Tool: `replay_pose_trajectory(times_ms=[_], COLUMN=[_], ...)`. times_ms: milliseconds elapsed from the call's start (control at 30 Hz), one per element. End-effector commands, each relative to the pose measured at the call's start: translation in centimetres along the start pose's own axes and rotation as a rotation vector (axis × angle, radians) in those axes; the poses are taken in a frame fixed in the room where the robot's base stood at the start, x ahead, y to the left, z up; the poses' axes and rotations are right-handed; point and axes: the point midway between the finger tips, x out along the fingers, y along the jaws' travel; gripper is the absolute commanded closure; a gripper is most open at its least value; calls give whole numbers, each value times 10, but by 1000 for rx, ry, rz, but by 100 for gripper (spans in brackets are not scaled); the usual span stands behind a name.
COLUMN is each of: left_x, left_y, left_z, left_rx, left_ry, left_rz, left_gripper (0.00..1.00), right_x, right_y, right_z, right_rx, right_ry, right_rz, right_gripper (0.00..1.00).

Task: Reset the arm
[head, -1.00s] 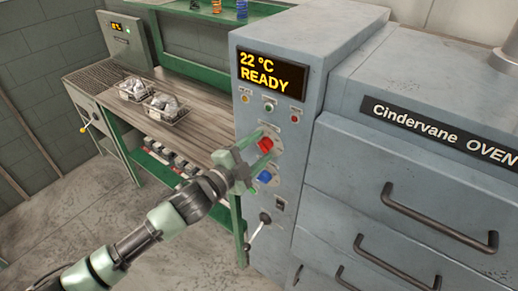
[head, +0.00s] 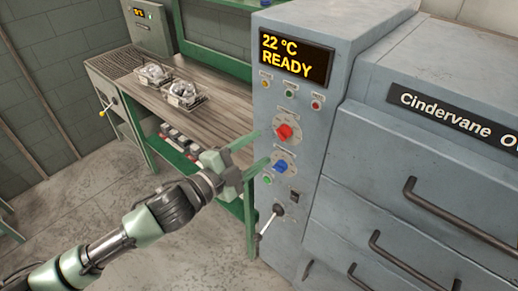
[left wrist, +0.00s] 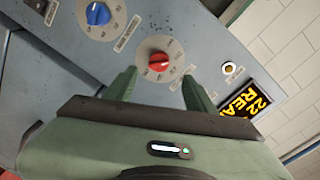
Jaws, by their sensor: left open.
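My left gripper (head: 257,152) is open and empty in front of the oven's control panel, with its arm coming in from the lower left. A red knob (head: 284,132) and a blue knob (head: 281,167) sit on the panel just right of its fingertips. In the left wrist view, the red knob (left wrist: 158,61) lies ahead, between and beyond the two green fingers (left wrist: 160,88), apart from them. The blue knob (left wrist: 98,13) is at the upper left there. My right gripper is not in view.
The display (head: 292,54) reads 22 °C READY. A lever (head: 270,219) sticks out low on the panel. Oven drawers with handles (head: 450,213) stand to the right. A workbench (head: 215,104) with two wire baskets (head: 183,93) is behind. Bare floor (head: 85,190) lies at the left.

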Motion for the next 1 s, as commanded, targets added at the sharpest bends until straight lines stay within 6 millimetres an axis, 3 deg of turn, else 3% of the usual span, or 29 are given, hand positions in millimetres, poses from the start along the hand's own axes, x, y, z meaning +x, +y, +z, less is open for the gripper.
replay_pose_trajectory(times_ms=[333,467,567,733,900,1000], left_x=[1,6,8,-12,-58,-95], left_y=[3,25,60,147,247,309], left_z=[4,41,95,192,263,291], left_rx=[-8,-68,-160,-347,-520,-616], left_ry=[-8,-79,-186,-401,-608,-725], left_rz=[1,14,31,72,122,153], left_gripper=[45,45,45,45,45,45], right_x=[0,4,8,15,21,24], right_y=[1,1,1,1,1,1], right_z=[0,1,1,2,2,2], right_rx=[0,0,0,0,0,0], right_ry=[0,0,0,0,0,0], right_rz=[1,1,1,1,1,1], right_gripper=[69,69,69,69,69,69])
